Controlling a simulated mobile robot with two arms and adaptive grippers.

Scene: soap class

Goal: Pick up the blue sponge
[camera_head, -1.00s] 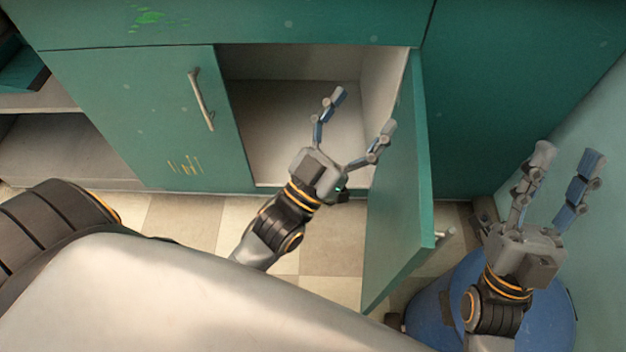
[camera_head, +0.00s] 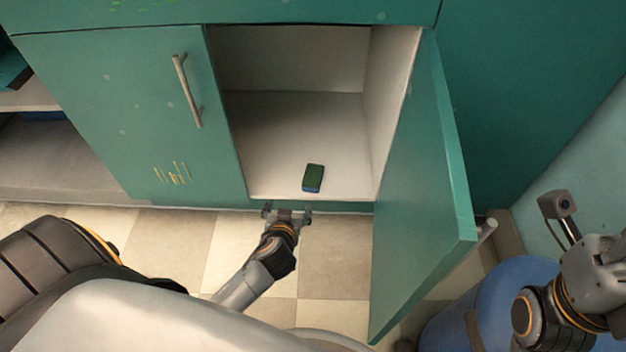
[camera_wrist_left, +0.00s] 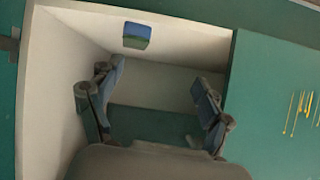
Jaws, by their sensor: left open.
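The sponge (camera_head: 313,178) is a small block with a dark green top and a blue side. It lies on the floor of the open cupboard, near its front edge. It also shows at the top of the left wrist view (camera_wrist_left: 137,34), beyond the fingertips. My left gripper (camera_head: 287,211) is low in front of the cupboard opening, just short of the sponge and apart from it. In the left wrist view its two fingers (camera_wrist_left: 158,85) are spread wide with nothing between them.
The open cupboard door (camera_head: 425,200) stands out to the right of the opening. A shut door (camera_head: 130,120) with a metal handle is on the left. A blue barrel (camera_head: 475,305) stands at lower right, partly hidden by my right arm. The rest of the cupboard floor (camera_head: 275,130) is empty.

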